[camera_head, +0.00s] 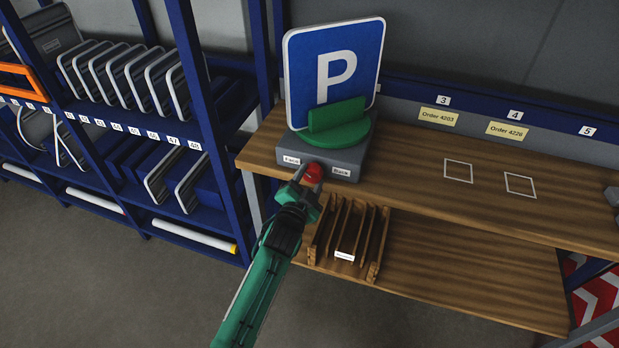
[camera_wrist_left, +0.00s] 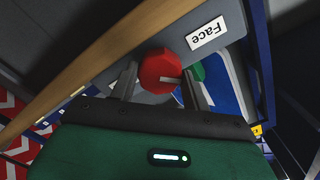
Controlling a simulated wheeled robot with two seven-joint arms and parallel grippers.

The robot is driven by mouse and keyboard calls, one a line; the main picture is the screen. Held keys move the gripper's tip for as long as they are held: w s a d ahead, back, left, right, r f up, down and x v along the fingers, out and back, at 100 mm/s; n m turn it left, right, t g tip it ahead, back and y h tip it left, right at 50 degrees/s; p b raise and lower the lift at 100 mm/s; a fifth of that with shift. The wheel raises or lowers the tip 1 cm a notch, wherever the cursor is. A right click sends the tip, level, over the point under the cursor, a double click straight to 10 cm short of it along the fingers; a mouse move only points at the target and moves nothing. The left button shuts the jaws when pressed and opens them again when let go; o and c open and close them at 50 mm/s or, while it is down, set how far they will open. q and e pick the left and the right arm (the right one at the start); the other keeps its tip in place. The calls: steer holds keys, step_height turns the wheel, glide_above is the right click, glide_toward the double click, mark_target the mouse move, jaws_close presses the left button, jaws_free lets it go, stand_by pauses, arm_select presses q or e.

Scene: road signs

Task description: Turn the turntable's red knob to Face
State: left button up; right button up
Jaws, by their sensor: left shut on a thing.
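The turntable (camera_head: 340,158) is a grey base at the left end of the wooden bench, with a green rotating holder (camera_head: 338,123). A blue parking sign (camera_head: 332,62) with a white P stands in the holder, its P side toward the head camera. The base's front carries a "Face" label (camera_head: 291,160) on the left and a "Back" label (camera_head: 341,171) on the right. The red knob (camera_head: 313,173) sits between them. My left gripper (camera_head: 306,183) is shut on the knob; the left wrist view shows a finger on either side of the knob (camera_wrist_left: 160,72). A pale mark on the knob points right there.
A wooden slotted rack (camera_head: 347,240) stands on the lower shelf below the knob. A blue shelving unit (camera_head: 200,95) with several stored signs is at the left. The bench top (camera_head: 420,165) right of the turntable is clear, with white outlined squares.

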arm_select(q)
steer(key=shift+n, duration=0.9)
steer(key=shift+n+p, duration=0.55)
steer(key=shift+n, duration=0.35)
steer(key=shift+f+n+p, duration=0.1)
steer(key=shift+n+p, duration=0.55)
steer(key=shift+n, duration=1.65)
arm_select(e)
steer(key=shift+s+d+r, duration=0.1)
steer(key=shift+s+r, duration=0.1)
steer(key=shift+s, duration=0.45)
steer(key=shift+s+d+r, duration=0.1)
steer(key=shift+s+r, duration=0.05)
steer(key=shift+s, duration=0.5)
steer(key=shift+s+d+r, duration=0.1)
steer(key=shift+s+r, duration=0.1)
steer(key=shift+s, duration=0.45)
steer(key=shift+w+a, duration=0.1)
steer(key=shift+w, duration=0.05)
steer(key=shift+w+a, duration=0.1)
steer(key=shift+a, duration=0.1)
arm_select(q)
steer(key=o, duration=1)
arm_select(e)
steer(key=shift+a, duration=0.15)
